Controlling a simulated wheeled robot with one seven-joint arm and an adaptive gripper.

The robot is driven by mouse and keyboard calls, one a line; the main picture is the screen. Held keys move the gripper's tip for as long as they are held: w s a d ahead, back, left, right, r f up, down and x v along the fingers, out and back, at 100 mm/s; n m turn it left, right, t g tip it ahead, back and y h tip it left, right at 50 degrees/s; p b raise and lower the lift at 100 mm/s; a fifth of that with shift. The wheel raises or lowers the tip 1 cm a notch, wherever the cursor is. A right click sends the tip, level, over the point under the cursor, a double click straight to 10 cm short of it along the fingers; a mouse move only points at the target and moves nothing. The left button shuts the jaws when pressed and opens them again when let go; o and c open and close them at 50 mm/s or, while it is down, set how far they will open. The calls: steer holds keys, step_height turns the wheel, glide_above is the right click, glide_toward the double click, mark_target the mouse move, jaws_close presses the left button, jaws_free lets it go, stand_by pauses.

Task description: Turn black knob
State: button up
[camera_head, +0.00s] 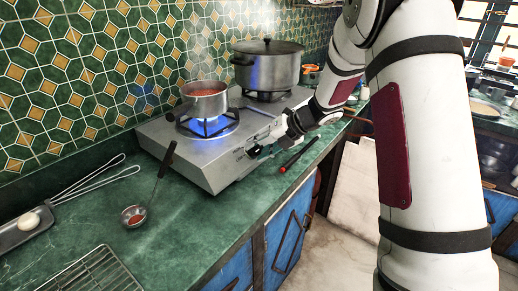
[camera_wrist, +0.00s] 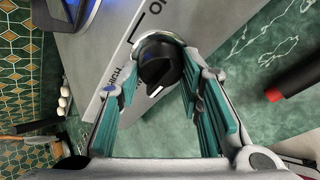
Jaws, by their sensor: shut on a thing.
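The black knob (camera_wrist: 160,68) sits on the front panel of the silver gas hotplate (camera_head: 219,172). In the wrist view it lies between the tips of my two teal-padded fingers. My gripper (camera_wrist: 163,92) is shut on the knob, with the fingers on either side of it. In the head view my gripper (camera_head: 262,150) is at the front of the hotplate, and the knob (camera_head: 254,151) shows dark beside the fingers. A blue flame (camera_head: 207,127) burns under a small steaming saucepan (camera_head: 205,100) of red food.
A large lidded pot (camera_head: 267,68) stands behind at right. A ladle (camera_head: 134,215), a tray with an egg (camera_head: 28,221) and a wire rack (camera_head: 92,272) lie on the green counter at left. A red-tipped black stick (camera_head: 298,155) lies right of the hotplate.

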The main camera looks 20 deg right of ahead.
steer(key=shift+d+m+p, duration=0.1)
steer(key=shift+m+p, duration=0.2)
steer(key=shift+m+y+p, duration=0.5)
steer(key=shift+m+p, duration=0.7)
steer(key=m+y+p, duration=0.1)
steer(key=m+p, duration=0.1)
steer(key=m, duration=0.2)
steer(key=shift+d+f+t, duration=0.1)
steer(key=shift+t, duration=0.3)
steer(key=m+t+y+p, duration=0.1)
steer(key=m, duration=0.4)
steer(key=shift+f+m, duration=0.1)
steer(key=shift+m, duration=0.3)
steer(key=shift+m+t+p, duration=0.5)
steer(key=shift+m+t, duration=0.4)
steer(key=shift+m, duration=1.5)
steer(key=shift+s+f, duration=0.1)
steer(key=o, duration=1.1)
steer(key=shift+o, duration=0.2)
steer(key=shift+y, duration=0.3)
